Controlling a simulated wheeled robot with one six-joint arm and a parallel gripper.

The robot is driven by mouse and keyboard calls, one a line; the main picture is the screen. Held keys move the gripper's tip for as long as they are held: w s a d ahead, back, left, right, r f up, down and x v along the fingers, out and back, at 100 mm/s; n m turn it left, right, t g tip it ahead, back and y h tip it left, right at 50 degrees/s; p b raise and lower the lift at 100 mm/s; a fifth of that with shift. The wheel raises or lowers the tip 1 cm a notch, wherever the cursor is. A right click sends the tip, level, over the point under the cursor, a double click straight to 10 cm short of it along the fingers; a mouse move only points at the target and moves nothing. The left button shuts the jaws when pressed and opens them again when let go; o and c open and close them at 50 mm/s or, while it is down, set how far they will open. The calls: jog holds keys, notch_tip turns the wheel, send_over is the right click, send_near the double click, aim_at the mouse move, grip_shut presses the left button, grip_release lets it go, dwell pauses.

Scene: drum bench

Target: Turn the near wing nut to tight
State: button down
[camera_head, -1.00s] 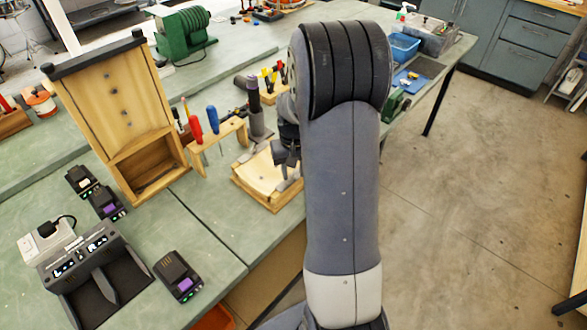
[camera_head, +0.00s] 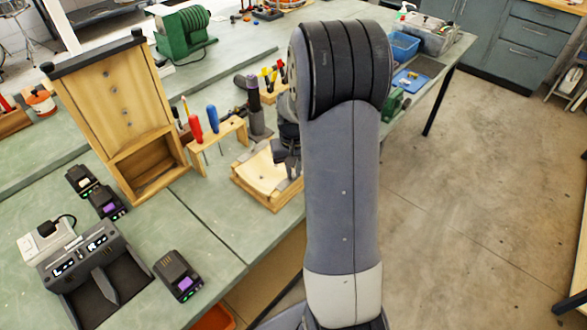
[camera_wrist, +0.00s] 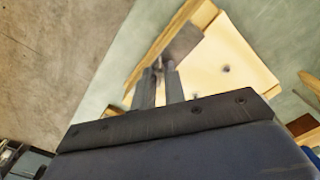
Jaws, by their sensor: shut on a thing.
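A shallow wooden frame with a pale drum skin (camera_head: 265,170) lies on the green bench, just left of my arm in the head view. In the wrist view the pale skin (camera_wrist: 230,62) and its wooden edge fill the middle. A grey metal plate (camera_wrist: 183,42) crosses the wooden edge there. My gripper (camera_wrist: 159,72) has its two fingers close together at a small grey metal piece, the wing nut (camera_wrist: 157,63), beside the plate. The fingers are shut on it and hide most of it. In the head view my gripper (camera_head: 290,172) is partly hidden behind my arm.
A wooden holder (camera_head: 217,133) with red and blue screwdrivers stands left of the frame. A tall wooden box (camera_head: 120,110) stands farther left. A charger (camera_head: 90,262) and several battery packs lie near the front. The floor to the right is clear.

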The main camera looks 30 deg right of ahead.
aim_at(294, 175)
jog(key=m+b, duration=0.1)
jog(key=m, duration=0.3)
jog(key=shift+m, duration=2.4)
jog(key=c, duration=1.5)
grip_release()
jog(key=shift+o, duration=0.2)
notch_tip(294, 175, up, 11)
jog(key=b, duration=0.1)
